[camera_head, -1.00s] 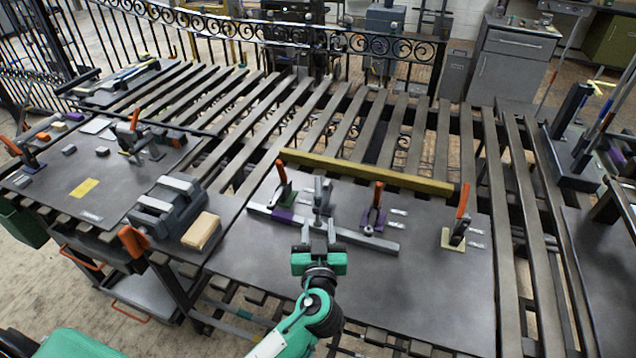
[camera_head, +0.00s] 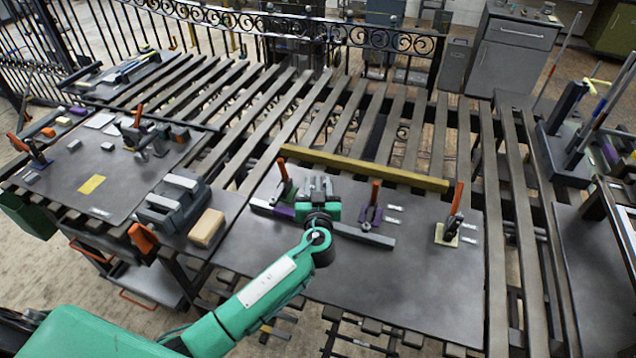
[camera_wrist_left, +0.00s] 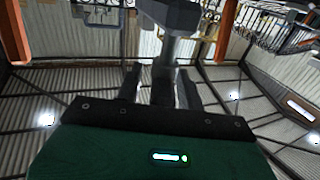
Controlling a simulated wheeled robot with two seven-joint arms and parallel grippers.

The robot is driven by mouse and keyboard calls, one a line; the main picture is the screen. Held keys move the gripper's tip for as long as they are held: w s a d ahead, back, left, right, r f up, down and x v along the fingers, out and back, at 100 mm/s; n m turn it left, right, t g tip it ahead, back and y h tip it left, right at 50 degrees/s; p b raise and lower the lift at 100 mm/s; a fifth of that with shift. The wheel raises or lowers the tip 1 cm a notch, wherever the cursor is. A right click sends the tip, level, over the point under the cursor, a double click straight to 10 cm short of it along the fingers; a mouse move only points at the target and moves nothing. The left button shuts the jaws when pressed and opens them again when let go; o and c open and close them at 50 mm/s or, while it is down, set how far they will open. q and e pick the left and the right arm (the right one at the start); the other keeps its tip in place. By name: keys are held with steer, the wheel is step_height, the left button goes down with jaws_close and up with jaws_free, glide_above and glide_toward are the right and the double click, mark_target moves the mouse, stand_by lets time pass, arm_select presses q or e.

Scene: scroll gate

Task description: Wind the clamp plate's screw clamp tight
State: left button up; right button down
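The clamp plate (camera_head: 400,270) is a dark metal sheet on the slatted bench. A grey bar (camera_head: 365,236) lies across it, with a purple orange-handled clamp (camera_head: 370,208) to the right of my gripper and another orange-handled clamp (camera_head: 284,180) to the left. My left gripper (camera_head: 318,184) is over the middle of the bar, at the grey screw clamp, and its green body hides most of it. In the left wrist view the grey screw clamp (camera_wrist_left: 172,14) rises just beyond my left gripper (camera_wrist_left: 160,88). The fingers stand apart around a dark grey part; contact is unclear. My right gripper is out of view.
A yellow bar (camera_head: 365,170) lies behind the clamps. Another orange-handled clamp (camera_head: 451,225) stands on the plate's right. A grey vise-like block (camera_head: 170,200) and a tan block (camera_head: 206,228) stand to the left. The front right of the plate is clear.

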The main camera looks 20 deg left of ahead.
arm_select(q)
steer(key=shift+c, duration=0.5)
jaws_close()
steer(key=m+h+b, duration=0.1)
steer(key=h+b, duration=0.1)
steer(key=shift+f+m+t+h, duration=0.15)
steer(key=shift+m+t+h, duration=0.15)
steer(key=shift+m+h, duration=0.1)
steer(key=shift+d+m+h+b, duration=0.1)
steer(key=shift+m+h+b, duration=0.35)
steer(key=shift+m+h, duration=0.55)
steer(key=m+h, duration=0.1)
steer(key=h, duration=0.1)
steer(key=m+h+p, duration=0.1)
steer(key=h, duration=0.1)
steer(key=shift+r, duration=0.3)
steer(key=m+h, duration=0.1)
steer(key=h, duration=0.1)
steer(key=m+g+h+p, duration=0.1)
steer(key=shift+d+h, duration=0.2)
steer(key=shift+h, duration=0.2)
steer(key=shift+m+h+p, duration=0.3)
steer(key=shift+m+p, duration=0.05)
steer(key=shift+m, duration=0.15)
